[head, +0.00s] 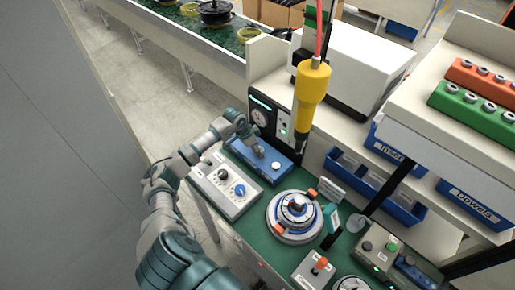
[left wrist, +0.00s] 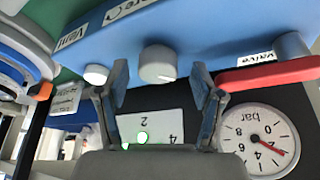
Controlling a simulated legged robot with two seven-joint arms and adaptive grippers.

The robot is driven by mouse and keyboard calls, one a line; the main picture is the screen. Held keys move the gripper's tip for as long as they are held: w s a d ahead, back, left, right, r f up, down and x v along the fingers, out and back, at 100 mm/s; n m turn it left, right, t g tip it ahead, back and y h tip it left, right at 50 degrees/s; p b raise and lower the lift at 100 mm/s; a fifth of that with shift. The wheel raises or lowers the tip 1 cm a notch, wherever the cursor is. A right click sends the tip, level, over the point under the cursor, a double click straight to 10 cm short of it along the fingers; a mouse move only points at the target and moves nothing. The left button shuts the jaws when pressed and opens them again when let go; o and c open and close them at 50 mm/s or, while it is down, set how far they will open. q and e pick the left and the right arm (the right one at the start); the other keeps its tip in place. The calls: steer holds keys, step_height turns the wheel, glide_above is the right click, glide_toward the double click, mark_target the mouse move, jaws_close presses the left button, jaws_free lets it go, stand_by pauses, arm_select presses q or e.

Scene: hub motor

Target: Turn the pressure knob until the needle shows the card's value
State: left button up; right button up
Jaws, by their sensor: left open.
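My left gripper (head: 255,143) is over the blue box (head: 275,163) in the head view. In the left wrist view the open fingers (left wrist: 159,72) stand on either side of the grey pressure knob (left wrist: 157,63), with gaps visible at both sides. I cannot tell how deep they reach around it. The gauge (left wrist: 258,138), marked bar, has a red needle pointing to the lower right of the picture; its exact reading is hard to tell. A white card or display (left wrist: 165,125) shows a 4 and a 2, partly hidden by my gripper. My right gripper is not in view.
A red valve lever (left wrist: 268,75) lies right of the knob and a white vent button (left wrist: 95,74) left of it. A yellow tool (head: 311,85) hangs close by.

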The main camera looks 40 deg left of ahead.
arm_select(q)
steer(key=shift+w+d+f, duration=0.15)
steer(key=shift+f, duration=0.15)
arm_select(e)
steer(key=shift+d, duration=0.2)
arm_select(q)
steer(key=c, duration=1.1)
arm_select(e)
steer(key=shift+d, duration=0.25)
arm_select(q)
steer(key=shift+r, duration=0.1)
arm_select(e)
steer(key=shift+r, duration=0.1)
